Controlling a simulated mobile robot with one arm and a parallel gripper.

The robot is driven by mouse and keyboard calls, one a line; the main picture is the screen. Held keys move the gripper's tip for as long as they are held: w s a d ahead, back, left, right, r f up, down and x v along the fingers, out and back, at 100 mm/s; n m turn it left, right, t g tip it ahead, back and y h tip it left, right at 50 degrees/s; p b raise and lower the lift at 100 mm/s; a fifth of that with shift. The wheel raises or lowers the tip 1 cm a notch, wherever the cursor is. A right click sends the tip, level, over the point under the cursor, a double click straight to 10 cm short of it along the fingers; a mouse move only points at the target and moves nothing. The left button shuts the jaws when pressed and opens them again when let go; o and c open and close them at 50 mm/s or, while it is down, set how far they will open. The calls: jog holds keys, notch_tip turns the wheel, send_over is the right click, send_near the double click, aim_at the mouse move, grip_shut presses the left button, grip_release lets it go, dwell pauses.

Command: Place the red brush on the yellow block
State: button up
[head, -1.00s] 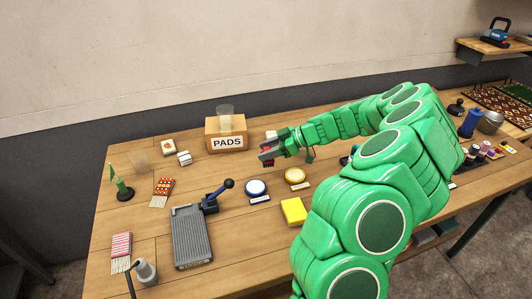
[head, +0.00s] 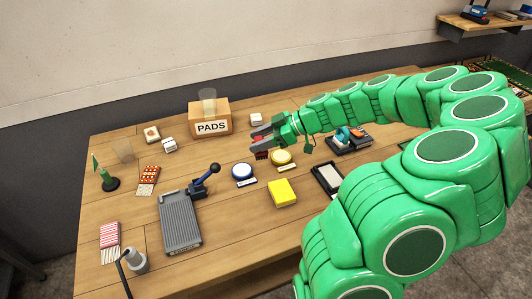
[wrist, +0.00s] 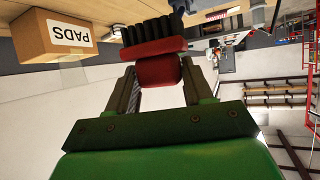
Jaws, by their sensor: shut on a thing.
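The red brush (wrist: 155,60), with dark bristles, is held between the two fingers of my gripper (wrist: 160,85) in the wrist view. In the head view my gripper (head: 262,143) hangs over the table behind the yellow round pad, and the brush (head: 261,155) shows as a small red and dark patch under the fingers. The yellow block (head: 283,193) lies on the table nearer the front, below and slightly right of my gripper in the picture. Its top is bare.
A PADS box (head: 210,119) is behind, left. A grey plate with a lever (head: 181,221) is left of the block. A black-framed tray (head: 328,178) lies right of it.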

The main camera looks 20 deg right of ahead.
jog(key=s+d+f+m+t+h, duration=0.1)
jog(key=s+d+m+t, duration=0.1)
jog(key=s+d, duration=0.3)
send_over(282, 190)
jog(key=shift+m, duration=0.3)
jog(key=shift+w+f, duration=0.1)
jog(key=shift+f, duration=4.3)
jog(key=shift+f, duration=0.15)
jog(key=o, duration=1.1)
jog(key=shift+c, duration=0.2)
